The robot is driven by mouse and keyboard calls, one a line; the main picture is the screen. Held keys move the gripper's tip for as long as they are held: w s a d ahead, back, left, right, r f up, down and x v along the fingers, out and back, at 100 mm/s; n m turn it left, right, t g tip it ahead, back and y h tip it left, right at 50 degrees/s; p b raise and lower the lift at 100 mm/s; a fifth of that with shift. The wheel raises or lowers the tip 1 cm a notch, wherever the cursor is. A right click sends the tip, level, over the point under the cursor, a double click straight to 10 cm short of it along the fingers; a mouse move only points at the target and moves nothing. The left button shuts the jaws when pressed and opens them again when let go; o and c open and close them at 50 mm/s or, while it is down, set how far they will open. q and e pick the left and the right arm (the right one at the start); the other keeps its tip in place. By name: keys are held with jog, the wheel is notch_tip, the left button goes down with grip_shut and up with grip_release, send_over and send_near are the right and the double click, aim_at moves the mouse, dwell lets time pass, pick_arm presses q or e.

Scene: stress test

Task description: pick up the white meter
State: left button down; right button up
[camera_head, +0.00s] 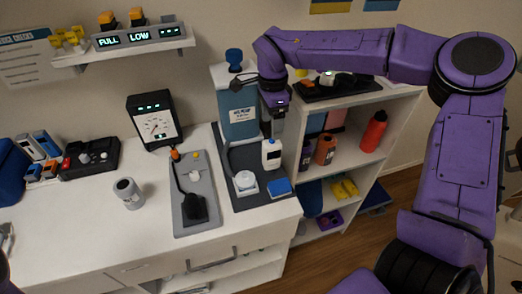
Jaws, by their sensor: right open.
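A small white object with a dark marking on its front (271,154), which looks like the white meter, stands upright on the dark grey stand at the right end of the bench. My right gripper (275,133) points down from above, open, with its fingertips close over the top of this white object. I cannot tell whether they touch it. A larger black gauge with a white dial (156,125) stands against the wall further left. My left gripper is out of view.
A blue-grey dispenser (238,112) stands just left of my right gripper. A white round piece (245,181) and a blue block (279,187) are in front. A grey tray (194,205) and a white cylinder (128,193) lie left. Open shelves (365,150) stand right.

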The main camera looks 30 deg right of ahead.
aim_at(272, 141)
jog(key=shift+w+f, duration=0.1)
jog(key=shift+f, duration=0.4)
jog(key=f+p, duration=0.1)
jog(key=f, duration=0.2)
jog(key=f+p, duration=0.1)
jog(key=f, duration=0.2)
jog(key=f+p, duration=0.1)
jog(key=f, duration=0.2)
jog(key=shift+s+d+f, duration=0.1)
jog(key=shift+s+f, duration=0.05)
jog(key=shift+s, duration=0.1)
jog(key=c, duration=1)
jog(key=shift+c, duration=0.7)
